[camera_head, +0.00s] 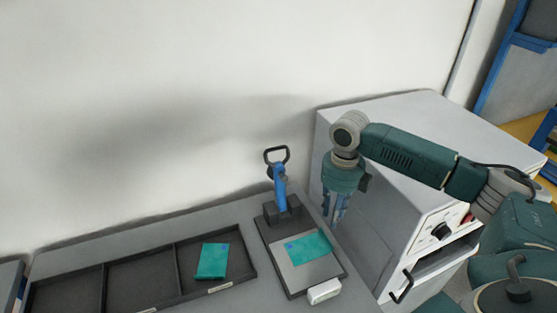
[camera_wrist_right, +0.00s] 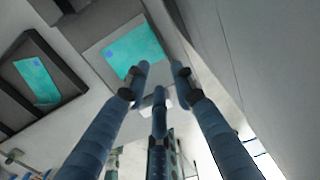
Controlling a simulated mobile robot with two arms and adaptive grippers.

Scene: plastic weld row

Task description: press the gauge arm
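The gauge has a blue upright arm (camera_head: 280,187) topped by a black loop handle (camera_head: 277,154). It rises from the back of a dark base with a grey plate (camera_head: 279,262). A flat teal piece (camera_head: 308,248) lies on the plate and also shows in the right wrist view (camera_wrist_right: 133,48). My right gripper (camera_head: 335,217) points down, to the right of the blue arm and apart from it. Its fingers (camera_wrist_right: 160,70) are spread and hold nothing. The handle is not visible in the right wrist view. My left gripper is not in view.
A black tray (camera_head: 104,283) with compartments stands left of the gauge; its right compartment holds another teal piece (camera_head: 212,261). A white block (camera_head: 324,291) sits at the gauge's front. A large grey cabinet (camera_head: 375,235) stands close on the right. A wall rises behind.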

